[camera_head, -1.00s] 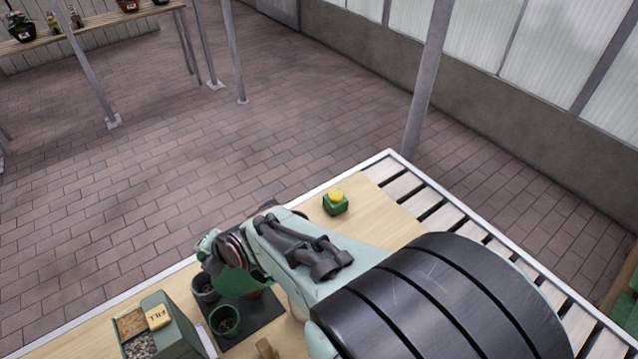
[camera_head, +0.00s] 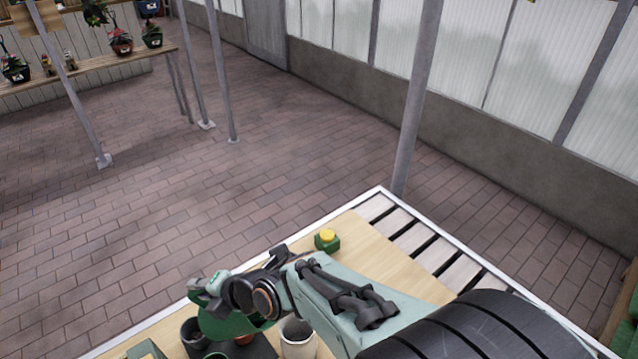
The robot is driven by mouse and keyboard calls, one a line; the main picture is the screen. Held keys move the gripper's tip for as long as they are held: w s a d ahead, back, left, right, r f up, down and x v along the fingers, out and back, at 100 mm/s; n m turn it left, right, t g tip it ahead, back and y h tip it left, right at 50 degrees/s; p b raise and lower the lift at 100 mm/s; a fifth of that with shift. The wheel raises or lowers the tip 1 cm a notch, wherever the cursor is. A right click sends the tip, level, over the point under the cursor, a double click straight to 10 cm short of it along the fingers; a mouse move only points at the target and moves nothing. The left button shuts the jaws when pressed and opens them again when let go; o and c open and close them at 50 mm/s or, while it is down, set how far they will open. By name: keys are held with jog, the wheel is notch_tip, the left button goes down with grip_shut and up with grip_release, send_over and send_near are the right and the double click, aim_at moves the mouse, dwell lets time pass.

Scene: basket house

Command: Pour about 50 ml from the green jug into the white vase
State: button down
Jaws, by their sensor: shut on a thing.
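My gripper (camera_head: 208,297) is at the lower left of the bench, partly hidden by its own wrist. It is shut on the green jug (camera_head: 222,328), a rounded green body just under the fingers. The jug's spout and its contents cannot be seen. The white vase (camera_head: 299,341) stands to the right of the jug, below my arm, with its open rim facing up. The picture's bottom edge cuts off its lower part. The jug is apart from the vase in the picture; its exact height cannot be told.
A dark pot (camera_head: 194,334) and a terracotta pot (camera_head: 243,340) are by the jug, on a dark mat (camera_head: 262,348). A green box (camera_head: 146,350) is at the bottom left. The bench's slatted right part is clear.

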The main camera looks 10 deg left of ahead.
aim_at(194, 302)
jog(key=shift+w+d+r+y, duration=0.1)
jog(key=shift+d+r+y, duration=0.3)
jog(key=shift+r+y, duration=0.2)
jog(key=shift+d+r+m+y, duration=0.3)
jog(key=shift+d+r+y, duration=0.1)
jog(key=shift+d+r, duration=0.1)
dwell(1.8)
jog(key=a+f+h, duration=0.2)
jog(key=f, duration=0.1)
jog(key=shift+s+a+n+h, duration=0.2)
jog(key=shift+a+n+h, duration=0.15)
jog(key=shift+n+h, duration=0.05)
jog(key=shift+w+f, duration=0.1)
jog(key=a+f+h, duration=0.2)
jog(key=f+h, duration=0.1)
jog(key=shift+f+n, duration=0.15)
jog(key=shift+n, duration=0.15)
dwell(1.3)
